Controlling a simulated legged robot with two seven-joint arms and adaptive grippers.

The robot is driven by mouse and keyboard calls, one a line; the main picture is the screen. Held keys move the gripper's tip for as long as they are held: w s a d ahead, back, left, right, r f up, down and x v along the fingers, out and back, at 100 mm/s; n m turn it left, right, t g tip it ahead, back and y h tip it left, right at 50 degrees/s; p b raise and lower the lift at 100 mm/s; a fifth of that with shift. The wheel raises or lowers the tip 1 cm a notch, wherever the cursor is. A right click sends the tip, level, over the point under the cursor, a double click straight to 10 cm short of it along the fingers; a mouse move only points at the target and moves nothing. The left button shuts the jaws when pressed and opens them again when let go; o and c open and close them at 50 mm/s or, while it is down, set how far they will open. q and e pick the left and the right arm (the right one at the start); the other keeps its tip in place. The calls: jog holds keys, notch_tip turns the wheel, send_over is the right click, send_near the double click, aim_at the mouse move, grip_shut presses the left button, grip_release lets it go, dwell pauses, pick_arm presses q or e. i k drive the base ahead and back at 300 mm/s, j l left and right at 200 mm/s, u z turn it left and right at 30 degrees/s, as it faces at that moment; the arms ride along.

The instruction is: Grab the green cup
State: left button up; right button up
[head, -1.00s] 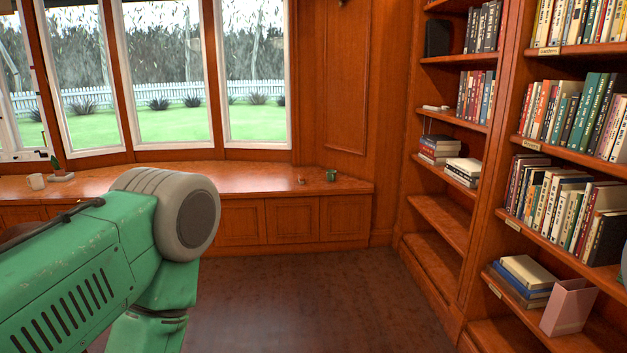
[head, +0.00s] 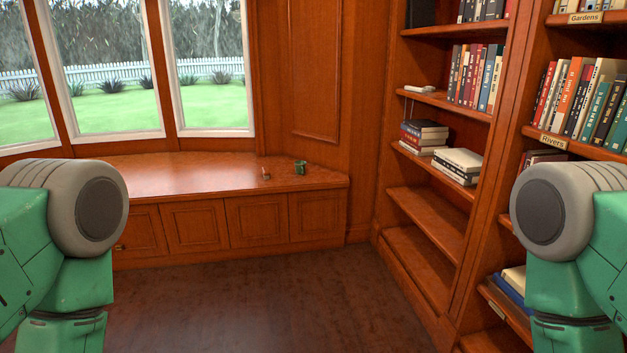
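The green cup (head: 300,167) is small in the head view and stands upright on the wooden window bench (head: 180,178), near its right end. A small reddish-brown object (head: 265,173) lies on the bench just left of the cup. Green parts of my two arms show at the left and right edges of the head view. Neither gripper is in view. The cup is well ahead of my arms, across the floor, and nothing touches it.
Dark floor (head: 250,300) lies open between me and the bench. A tall wooden bookshelf (head: 425,215) with books stands on the right, close to my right arm. Windows and panelled wall are behind the bench.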

aim_at(300, 166)
jog(key=i, duration=2.75)
jog(key=i+j+z, duration=0.1)
jog(key=i, duration=1.3)
